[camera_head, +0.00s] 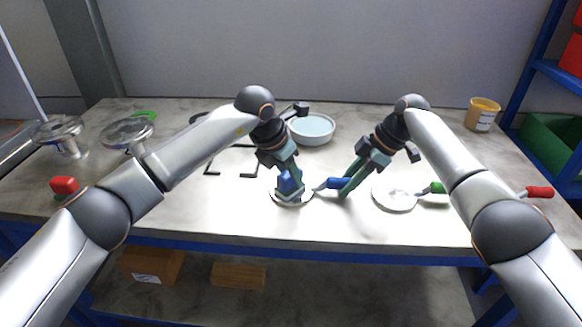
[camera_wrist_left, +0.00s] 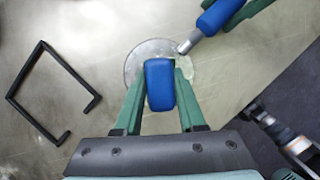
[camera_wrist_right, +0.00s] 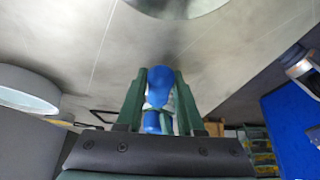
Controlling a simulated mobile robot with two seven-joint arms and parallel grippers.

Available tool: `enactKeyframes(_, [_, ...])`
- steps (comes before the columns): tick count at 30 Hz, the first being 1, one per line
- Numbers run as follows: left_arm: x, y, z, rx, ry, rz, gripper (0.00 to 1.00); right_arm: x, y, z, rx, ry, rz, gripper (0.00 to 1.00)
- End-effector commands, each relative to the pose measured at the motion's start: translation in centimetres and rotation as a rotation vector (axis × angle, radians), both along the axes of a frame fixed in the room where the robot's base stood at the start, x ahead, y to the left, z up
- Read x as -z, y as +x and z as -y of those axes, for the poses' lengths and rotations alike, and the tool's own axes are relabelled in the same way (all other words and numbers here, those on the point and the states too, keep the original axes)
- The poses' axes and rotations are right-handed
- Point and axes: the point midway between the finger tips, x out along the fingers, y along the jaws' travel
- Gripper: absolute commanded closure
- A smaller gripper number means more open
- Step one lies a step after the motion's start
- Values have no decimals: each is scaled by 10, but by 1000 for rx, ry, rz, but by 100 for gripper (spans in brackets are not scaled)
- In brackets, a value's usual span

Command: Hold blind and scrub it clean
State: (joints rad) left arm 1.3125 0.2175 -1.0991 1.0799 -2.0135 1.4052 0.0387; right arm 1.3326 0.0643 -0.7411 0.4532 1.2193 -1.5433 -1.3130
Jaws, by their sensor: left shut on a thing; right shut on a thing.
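The blind (camera_head: 279,200) is a pale round disc flat near the table's front edge, with a blue block-like handle. The left wrist view shows its disc (camera_wrist_left: 135,65) and the blue handle (camera_wrist_left: 159,85). My left gripper (camera_head: 288,184) is shut on that handle from above. My right gripper (camera_head: 347,184) is shut on the blue handle of a scrubbing tool (camera_head: 336,183). The tool's metal shank points left, and its tip is at or just above the disc's right edge; contact is unclear. A paler patch shows on the disc near the tip. The blue tool handle fills my right jaws (camera_wrist_right: 158,85).
A white plate (camera_head: 395,196) lies to the right, with green-handled (camera_head: 437,187) and red-handled (camera_head: 538,192) tools. Behind are a pale bowl (camera_head: 312,129) and a yellow tub (camera_head: 482,115). A black bracket (camera_head: 212,165) and flanged vessels (camera_head: 127,133) stand left.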

Motion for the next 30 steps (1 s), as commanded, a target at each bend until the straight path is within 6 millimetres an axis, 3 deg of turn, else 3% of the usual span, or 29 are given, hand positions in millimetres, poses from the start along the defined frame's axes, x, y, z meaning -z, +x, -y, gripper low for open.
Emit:
enactKeyframes(9, [2,-30,-1,1,3,-3,100,-1,0,0,1,1,2,100])
enactKeyframes(11, [-4,-29,0,0,2,-1,100,-1,0,0,1,1,2,100])
enactKeyframes(13, [-23,-28,0,0,0,3,100,-1,0,0,1,1,2,100])
enactKeyframes(30, [-72,-28,0,1,0,1,100,0,0,0,0,1,1,100])
